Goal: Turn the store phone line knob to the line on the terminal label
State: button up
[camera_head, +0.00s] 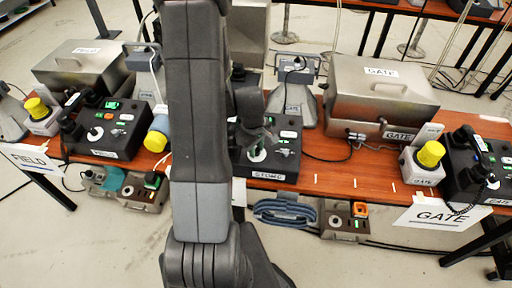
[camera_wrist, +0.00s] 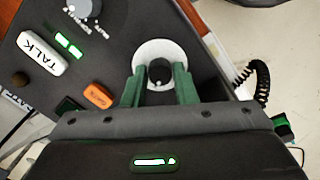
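The store phone (camera_head: 285,160) is a black box with a STORE label (camera_head: 268,176), partly hidden behind my arm in the head view. My gripper (camera_head: 256,138) hangs over its front left part. In the wrist view, a black round knob on a white disc (camera_wrist: 160,52) lies between the two green fingers of my gripper (camera_wrist: 159,88). The fingers stand apart on either side of it, with gaps; contact cannot be told. A grey knob (camera_wrist: 88,8) with small markings is at the top left. The line markings and terminal label are too small or hidden to read.
A TALK button (camera_wrist: 41,54), green lights (camera_wrist: 68,46) and an orange button (camera_wrist: 99,96) lie beside the disc. A coiled cord (camera_wrist: 258,80) is at the right. FIELD (camera_head: 105,145) and GATE (camera_head: 480,170) phones flank the store phone. Bare tabletop (camera_head: 370,175) shows toward the gate.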

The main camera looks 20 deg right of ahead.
grip_shut()
jog(key=m+b, duration=0.1)
jog(key=m, duration=0.1)
jog(key=shift+m+b, duration=0.3)
jog(key=m+b, duration=0.1)
jog(key=m, duration=0.2)
jog(key=shift+d+m+y, duration=0.1)
jog(key=shift+m+y, duration=0.2)
jog(key=m+b, duration=0.2)
jog(key=m, duration=0.2)
jog(key=shift+m, duration=0.3)
jog(key=m, duration=0.4)
jog(key=shift+s+m+t+y+b, duration=0.1)
jog(key=shift+m+t+y+b, duration=0.2)
jog(key=shift+m+t+b, duration=0.1)
